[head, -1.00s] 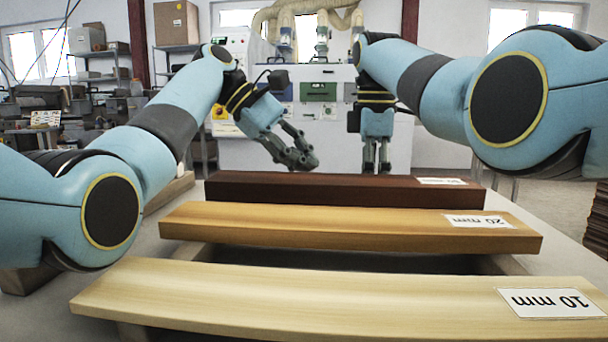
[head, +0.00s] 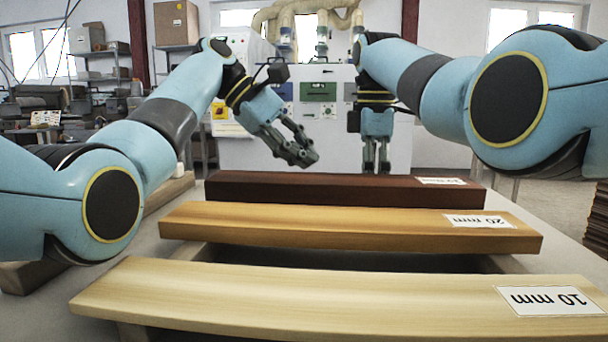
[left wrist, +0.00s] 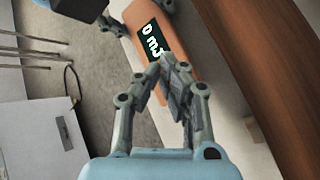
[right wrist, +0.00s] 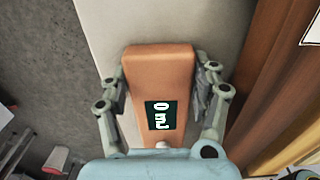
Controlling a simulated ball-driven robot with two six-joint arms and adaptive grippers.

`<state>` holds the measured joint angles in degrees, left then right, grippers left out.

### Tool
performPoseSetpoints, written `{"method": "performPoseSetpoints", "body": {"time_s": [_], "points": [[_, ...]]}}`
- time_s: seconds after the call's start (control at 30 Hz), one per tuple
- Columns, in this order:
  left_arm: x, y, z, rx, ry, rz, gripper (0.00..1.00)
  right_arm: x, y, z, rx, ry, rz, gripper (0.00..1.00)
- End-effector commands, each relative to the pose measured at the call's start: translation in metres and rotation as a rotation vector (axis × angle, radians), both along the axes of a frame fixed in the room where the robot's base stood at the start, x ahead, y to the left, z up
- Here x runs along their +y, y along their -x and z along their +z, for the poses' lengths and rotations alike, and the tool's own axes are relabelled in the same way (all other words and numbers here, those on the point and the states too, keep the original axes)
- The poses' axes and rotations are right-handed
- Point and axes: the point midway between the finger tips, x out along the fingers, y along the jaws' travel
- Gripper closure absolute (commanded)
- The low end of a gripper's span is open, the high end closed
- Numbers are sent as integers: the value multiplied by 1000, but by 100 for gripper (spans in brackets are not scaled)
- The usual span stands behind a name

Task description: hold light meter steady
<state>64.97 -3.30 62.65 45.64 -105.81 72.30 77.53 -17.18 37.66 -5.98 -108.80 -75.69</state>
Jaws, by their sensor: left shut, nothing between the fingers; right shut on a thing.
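The light meter is an orange block with a dark display reading "0 mJ". In the right wrist view the meter (right wrist: 160,75) lies between the fingers of my right gripper (right wrist: 161,88), which is shut on its sides. The head view shows my right gripper (head: 376,160) pointing down behind the dark board; the meter is hidden there. My left gripper (head: 303,157) is shut and empty, to the left of the right one. In the left wrist view the closed fingertips of the left gripper (left wrist: 166,66) overlap the meter's (left wrist: 183,58) edge near the display; I cannot tell whether they touch.
A dark red-brown board (head: 330,190), a "20 mm" board (head: 340,228) and a pale "10 mm" board (head: 300,300) lie across the conveyor in front of me. A white machine cabinet (head: 250,155) stands behind the grippers. Stacked dark boards (head: 597,225) are at the far right.

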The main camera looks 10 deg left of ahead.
Motion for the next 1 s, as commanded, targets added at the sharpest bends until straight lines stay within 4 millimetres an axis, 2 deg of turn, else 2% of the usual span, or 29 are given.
{"method": "performPoseSetpoints", "body": {"time_s": [0.47,1.0], "points": [[0,0,8,-2,0,0,100,0,0,1,-1,0,0,78],[0,0,53,-2,0,0,100,0,0,0,-1,0,0,78]]}}
